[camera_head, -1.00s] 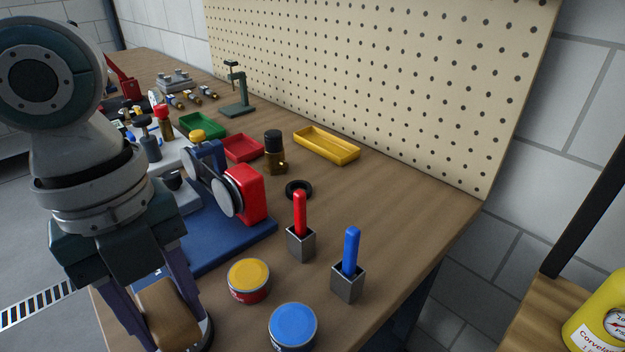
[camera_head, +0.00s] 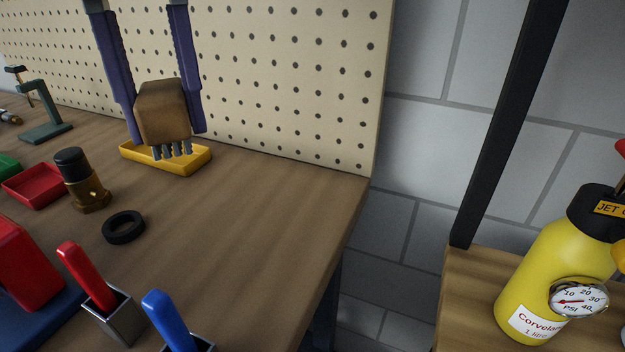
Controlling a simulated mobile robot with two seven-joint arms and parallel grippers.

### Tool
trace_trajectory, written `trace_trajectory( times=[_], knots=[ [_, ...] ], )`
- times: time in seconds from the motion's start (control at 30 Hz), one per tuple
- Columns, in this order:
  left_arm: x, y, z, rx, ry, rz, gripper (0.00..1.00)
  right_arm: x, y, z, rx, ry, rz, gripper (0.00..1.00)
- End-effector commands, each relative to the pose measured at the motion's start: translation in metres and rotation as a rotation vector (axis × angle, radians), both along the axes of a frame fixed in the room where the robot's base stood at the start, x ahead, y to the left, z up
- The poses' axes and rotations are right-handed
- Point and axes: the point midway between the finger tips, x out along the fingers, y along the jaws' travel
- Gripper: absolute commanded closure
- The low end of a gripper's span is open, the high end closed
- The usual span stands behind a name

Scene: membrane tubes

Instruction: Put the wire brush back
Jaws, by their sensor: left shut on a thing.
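My left gripper (camera_head: 166,103) comes down from the top of the view with its two purple fingers. It is shut on the wire brush (camera_head: 163,108), a brown wooden block with grey bristles pointing down. The brush appears over the yellow tray (camera_head: 197,161), which lies on the bench in front of the pegboard. My right gripper is not in view.
A brass fitting with a black cap (camera_head: 82,180), a black ring (camera_head: 123,227) and a red tray (camera_head: 35,186) lie left of and nearer than the yellow tray. The pegboard (camera_head: 290,80) rises behind. Bench to the right is clear. A yellow sprayer (camera_head: 545,270) stands far right.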

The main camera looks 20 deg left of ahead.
Motion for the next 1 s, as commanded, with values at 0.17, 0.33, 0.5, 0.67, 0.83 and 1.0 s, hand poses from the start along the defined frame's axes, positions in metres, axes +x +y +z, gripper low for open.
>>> trace_trajectory(
  times=[0.17,0.33,0.5,0.67,0.83,1.0],
  knots=[
    [-0.002,0.001,-0.050,0.002,0.008,0.001,1.00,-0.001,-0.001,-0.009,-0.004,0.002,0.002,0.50],
    [-0.002,0.000,-0.100,0.001,0.006,0.001,1.00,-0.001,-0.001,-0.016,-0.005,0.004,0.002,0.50],
    [-0.001,0.001,-0.136,0.002,0.003,0.001,1.00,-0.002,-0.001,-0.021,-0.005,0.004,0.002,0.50],
    [-0.001,0.000,-0.149,0.002,0.001,0.001,1.00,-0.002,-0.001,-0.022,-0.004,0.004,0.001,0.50],
    [-0.001,0.000,-0.168,0.002,0.003,0.001,1.00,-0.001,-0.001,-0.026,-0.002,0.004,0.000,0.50],
    [-0.001,0.000,-0.191,0.002,0.002,0.000,1.00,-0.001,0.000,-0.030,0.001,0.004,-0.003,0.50]
  ],
)
